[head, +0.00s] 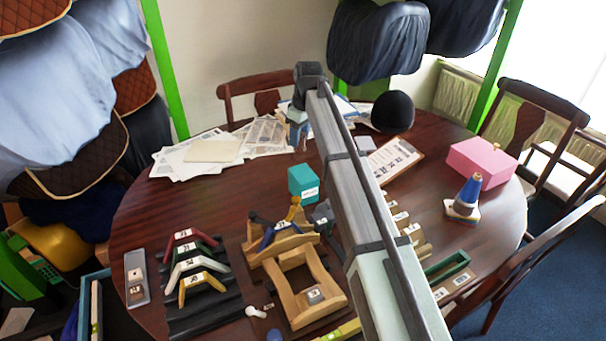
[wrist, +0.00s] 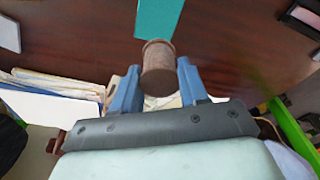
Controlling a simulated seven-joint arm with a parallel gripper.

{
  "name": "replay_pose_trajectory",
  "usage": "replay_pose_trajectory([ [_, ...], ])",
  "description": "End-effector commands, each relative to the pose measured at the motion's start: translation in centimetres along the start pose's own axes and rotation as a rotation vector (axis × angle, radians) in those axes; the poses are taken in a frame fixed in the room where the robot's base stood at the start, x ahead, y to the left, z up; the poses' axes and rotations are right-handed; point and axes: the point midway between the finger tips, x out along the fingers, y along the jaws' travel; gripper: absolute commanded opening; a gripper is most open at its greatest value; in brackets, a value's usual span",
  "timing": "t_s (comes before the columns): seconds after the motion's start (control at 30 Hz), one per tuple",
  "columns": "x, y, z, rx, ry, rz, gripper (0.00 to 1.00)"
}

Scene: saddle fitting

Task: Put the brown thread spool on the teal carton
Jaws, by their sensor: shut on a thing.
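The brown thread spool (wrist: 158,70) is held between the two blue fingers of my gripper (wrist: 158,80) in the wrist view. The teal carton (wrist: 159,18) shows just beyond the spool at the top of that view, cut off by the frame edge. In the head view the teal carton (head: 302,184) stands upright on the table, with a white label on its front. My gripper (head: 298,140) hangs behind and above it there, fingers down. The spool is too small to make out in the head view.
Papers (head: 215,153) cover the back left of the table. A black helmet (head: 393,112), clipboard (head: 392,160) and pink box (head: 481,160) stand right. A wooden stand (head: 283,255) is in front of the carton. Bare tabletop lies left of the carton.

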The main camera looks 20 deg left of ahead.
Motion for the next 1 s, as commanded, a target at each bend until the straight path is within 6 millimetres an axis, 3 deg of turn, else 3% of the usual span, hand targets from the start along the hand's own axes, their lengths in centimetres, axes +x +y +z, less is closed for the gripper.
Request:
replay_pose_trajectory([
  [0.07, -1.3, 1.0, 0.7, -0.017, 0.001, -0.002, 0.13],
  [0.13, -1.8, 0.7, 0.7, -0.07, 0.002, -0.011, 0.13],
  [0.57, -1.6, -0.5, 1.6, -0.299, 0.001, -0.046, 0.13],
  [1.0, 4.0, -0.5, 2.4, -0.309, 0.0, -0.048, 0.13],
])
